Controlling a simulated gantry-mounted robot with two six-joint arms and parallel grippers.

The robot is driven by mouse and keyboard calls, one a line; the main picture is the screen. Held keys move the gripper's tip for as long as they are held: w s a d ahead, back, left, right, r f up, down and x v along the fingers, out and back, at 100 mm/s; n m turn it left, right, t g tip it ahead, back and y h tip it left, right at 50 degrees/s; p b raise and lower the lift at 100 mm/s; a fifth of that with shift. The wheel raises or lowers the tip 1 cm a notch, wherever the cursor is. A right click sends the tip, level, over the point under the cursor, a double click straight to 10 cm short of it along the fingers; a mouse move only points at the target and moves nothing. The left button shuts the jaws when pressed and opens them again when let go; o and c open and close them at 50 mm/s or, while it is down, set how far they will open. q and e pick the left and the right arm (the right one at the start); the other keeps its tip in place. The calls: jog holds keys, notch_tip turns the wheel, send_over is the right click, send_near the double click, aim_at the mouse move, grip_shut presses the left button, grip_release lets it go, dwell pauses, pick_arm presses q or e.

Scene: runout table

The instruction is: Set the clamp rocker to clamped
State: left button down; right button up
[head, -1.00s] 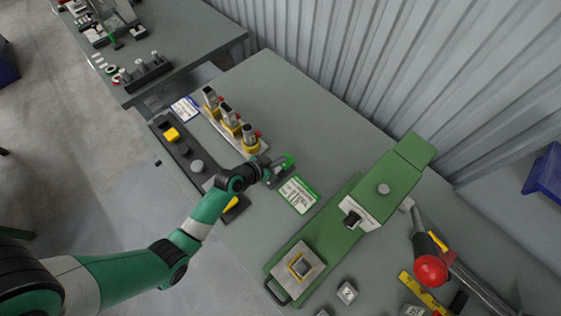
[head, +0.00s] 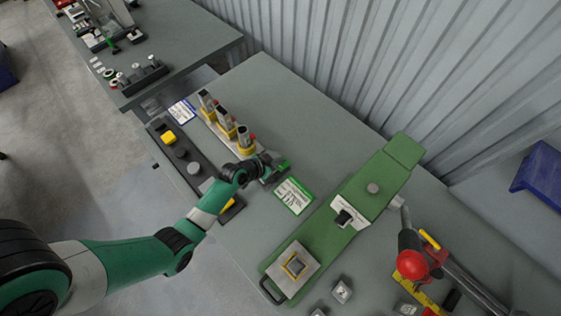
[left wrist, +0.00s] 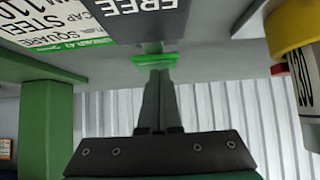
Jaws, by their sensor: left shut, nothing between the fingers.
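The clamp rocker appears to be the small dark unit with a green part (head: 282,165) on the table, partly hidden by my left gripper (head: 268,174). In the left wrist view, a dark plate reading "FREE" (left wrist: 148,14) is at the top, with a green bar (left wrist: 150,59) just below it. My left gripper (left wrist: 155,74) is shut and empty, its fingertips at the green bar. I cannot tell whether they touch it. No "clamped" marking is readable. My right gripper is not in view.
A green-edged card (head: 293,195) lies just right of the rocker. The long green fixture (head: 345,240) stands beyond it. Several yellow-based posts (head: 226,124) and a dark button strip (head: 193,167) are to the left. The table toward the wall is clear.

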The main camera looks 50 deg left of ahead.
pick_arm(q)
jog(key=shift+w+f, duration=0.15)
jog(key=shift+w, duration=0.05)
jog(key=shift+r+p, duration=0.5)
notch_tip(320, 180, up, 5)
jog(key=p, duration=0.3)
jog(key=shift+a+f, duration=0.1)
jog(key=shift+f, duration=0.1)
jog(key=w+r+p+v, duration=0.1)
jog(key=p+v, duration=0.2)
jog(key=v, duration=0.5)
jog(key=shift+r, duration=0.25)
jog(key=shift+w, duration=0.1)
